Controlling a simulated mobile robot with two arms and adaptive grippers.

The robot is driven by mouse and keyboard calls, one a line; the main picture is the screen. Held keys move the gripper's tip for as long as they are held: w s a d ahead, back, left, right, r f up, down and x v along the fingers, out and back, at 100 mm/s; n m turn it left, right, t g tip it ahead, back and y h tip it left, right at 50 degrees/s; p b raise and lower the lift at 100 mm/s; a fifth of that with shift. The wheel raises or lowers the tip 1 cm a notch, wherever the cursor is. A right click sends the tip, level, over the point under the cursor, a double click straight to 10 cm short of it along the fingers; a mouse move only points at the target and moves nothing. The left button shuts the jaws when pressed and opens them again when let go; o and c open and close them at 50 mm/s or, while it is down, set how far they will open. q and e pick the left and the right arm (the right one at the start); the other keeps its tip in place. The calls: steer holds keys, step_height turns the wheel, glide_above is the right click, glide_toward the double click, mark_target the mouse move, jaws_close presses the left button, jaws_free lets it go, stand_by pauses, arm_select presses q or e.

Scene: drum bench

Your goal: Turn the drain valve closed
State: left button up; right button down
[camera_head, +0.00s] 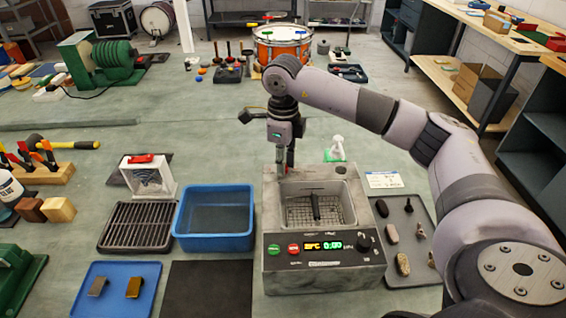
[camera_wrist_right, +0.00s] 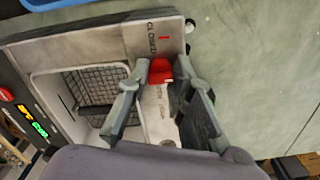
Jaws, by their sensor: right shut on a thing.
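The ultrasonic-cleaner-like tank unit (camera_head: 324,281) stands on the bench with a wire basket (camera_head: 314,210) inside its open basin. The drain valve's red handle (camera_wrist_right: 161,72) is at the unit's rear corner, near a printed CLOSED label with a red mark. My right gripper (camera_head: 284,163) reaches down at the unit's back left corner. In the wrist view my right gripper (camera_wrist_right: 162,68) has its fingers on both sides of the red handle, shut on it. The fingers hide part of the handle, and its exact angle is unclear. My left gripper is out of view.
Left of the unit are a blue tub (camera_head: 214,243), a black rack (camera_head: 137,227) and a dark mat (camera_head: 206,290). A grey tray (camera_head: 412,272) with small parts lies to its right. A white spray bottle (camera_head: 337,147) stands behind it.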

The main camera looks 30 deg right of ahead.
steer(key=shift+d+r, duration=0.1)
steer(key=shift+r, duration=0.05)
steer(key=c, duration=1.4)
jaws_free()
step_height(320, 180, up, 12)
steer(key=shift+f, duration=0.1)
